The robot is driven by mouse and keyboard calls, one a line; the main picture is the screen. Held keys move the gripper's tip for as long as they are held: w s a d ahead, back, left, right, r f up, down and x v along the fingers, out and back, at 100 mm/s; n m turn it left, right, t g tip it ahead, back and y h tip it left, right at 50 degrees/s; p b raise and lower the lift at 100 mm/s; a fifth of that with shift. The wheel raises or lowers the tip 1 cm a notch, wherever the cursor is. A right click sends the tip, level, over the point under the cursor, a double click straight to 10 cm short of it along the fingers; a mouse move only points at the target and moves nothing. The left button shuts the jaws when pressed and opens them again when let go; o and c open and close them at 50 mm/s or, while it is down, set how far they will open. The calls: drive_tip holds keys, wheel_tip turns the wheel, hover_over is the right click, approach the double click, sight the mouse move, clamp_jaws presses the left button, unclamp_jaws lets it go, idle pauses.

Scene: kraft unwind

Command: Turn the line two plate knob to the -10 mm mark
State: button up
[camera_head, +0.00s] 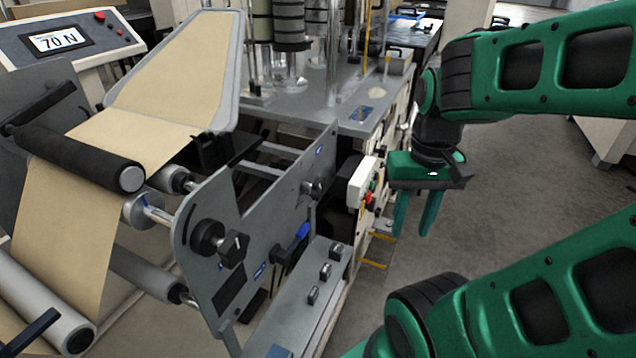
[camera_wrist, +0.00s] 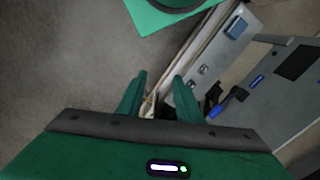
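A large black faceted knob (camera_head: 233,249) sits on the grey side plate (camera_head: 262,195) of the web machine. A smaller dark knob (camera_head: 283,256) is to its lower right, and another (camera_head: 315,187) is near the plate's upper right edge. I cannot tell which one is the line two plate knob, and no -10 mm mark is readable. My gripper (camera_head: 412,232) points down, open and empty, in the air to the right of the plate, apart from every knob. In the wrist view, the open fingers (camera_wrist: 159,76) have nothing between them; the side plate (camera_wrist: 262,98) shows at right.
A grey box with small switches (camera_head: 312,293) juts out below the plate. A blue-handled part (camera_head: 300,234) is beside the plate. A white control box (camera_head: 363,183) stands left of my gripper. Brown web (camera_head: 180,75) runs over rollers. A display (camera_head: 59,40) reads 70 N. Open floor lies right.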

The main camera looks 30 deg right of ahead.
drive_tip(key=w+r+m, duration=0.1)
drive_tip(key=w+r, duration=0.1)
drive_tip(key=w, duration=0.6)
drive_tip(key=w+r+m, duration=0.2)
drive_tip(key=w, duration=0.6)
drive_tip(key=m, duration=0.2)
approach(320, 183)
drive_tip(key=shift+w+d+f, duration=0.6)
drive_tip(key=shift+w+d, duration=0.05)
drive_tip(key=shift+w, duration=0.25)
drive_tip(key=shift+w+f, duration=0.1)
drive_tip(key=shift+w, duration=0.05)
drive_tip(key=shift+a+f, duration=0.1)
drive_tip(key=shift+f, duration=0.2)
wheel_tip(320, 183, down, 10)
